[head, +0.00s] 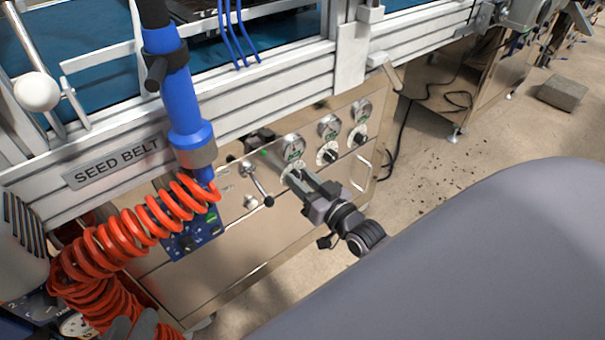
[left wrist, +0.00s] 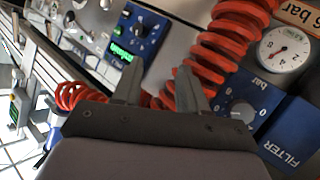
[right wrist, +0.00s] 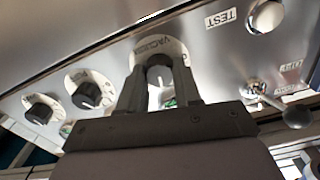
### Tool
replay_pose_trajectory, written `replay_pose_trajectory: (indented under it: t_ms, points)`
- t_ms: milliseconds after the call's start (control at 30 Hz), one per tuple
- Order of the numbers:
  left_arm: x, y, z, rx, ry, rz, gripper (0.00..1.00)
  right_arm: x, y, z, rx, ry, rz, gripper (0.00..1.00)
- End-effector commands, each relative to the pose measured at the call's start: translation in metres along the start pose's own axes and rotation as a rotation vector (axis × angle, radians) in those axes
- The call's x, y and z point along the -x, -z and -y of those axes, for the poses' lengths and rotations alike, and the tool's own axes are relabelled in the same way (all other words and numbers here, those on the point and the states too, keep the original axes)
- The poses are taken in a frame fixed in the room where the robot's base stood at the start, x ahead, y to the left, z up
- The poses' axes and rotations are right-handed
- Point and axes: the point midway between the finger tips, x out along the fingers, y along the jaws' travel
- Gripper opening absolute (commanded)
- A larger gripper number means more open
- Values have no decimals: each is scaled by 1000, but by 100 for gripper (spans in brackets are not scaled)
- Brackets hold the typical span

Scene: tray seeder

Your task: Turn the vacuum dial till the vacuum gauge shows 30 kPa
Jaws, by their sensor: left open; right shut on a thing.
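The vacuum dial (right wrist: 160,48) is in the right wrist view, with lettering on its pale plate that seems to read VACUUM. My right gripper (right wrist: 160,72) is shut on its knob, one finger on each side. In the head view my right gripper (head: 296,175) reaches the left dial of a row on the steel cabinet. The round gauge (head: 292,147) above that dial is likely the vacuum gauge; its reading is too small to tell. My left gripper (left wrist: 158,88) is open and empty; its fingertips (head: 133,324) show at the bottom left of the head view.
Two more gauges (head: 329,126) with dials stand to the right. A lever (head: 257,184) is left of the held dial. A red coiled hose (head: 125,235) and blue control box (head: 192,236) are farther left. A bar gauge (left wrist: 285,50) and blue filter unit (left wrist: 290,130) are near my left gripper.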

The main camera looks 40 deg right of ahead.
Motion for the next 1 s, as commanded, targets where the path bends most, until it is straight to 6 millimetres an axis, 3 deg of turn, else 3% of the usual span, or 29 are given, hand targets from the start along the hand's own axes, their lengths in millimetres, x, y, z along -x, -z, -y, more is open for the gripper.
replay_pose_trajectory:
  t_ms: [200,467,500,567,867,1000]
  points:
    - [5,2,3,-20,30,18,43,0,1,0,-117,0,1,3]
    - [5,2,4,-24,32,17,43,0,0,0,-120,0,0,3]
    - [5,2,4,-24,32,17,43,0,0,0,-120,0,0,40]
    - [5,2,4,-24,32,17,43,0,0,0,-120,0,0,59]
    - [5,2,4,-24,32,17,43,1,0,0,-119,0,0,59]
    - [7,6,4,-34,39,17,43,10,1,0,-119,-1,2,59]
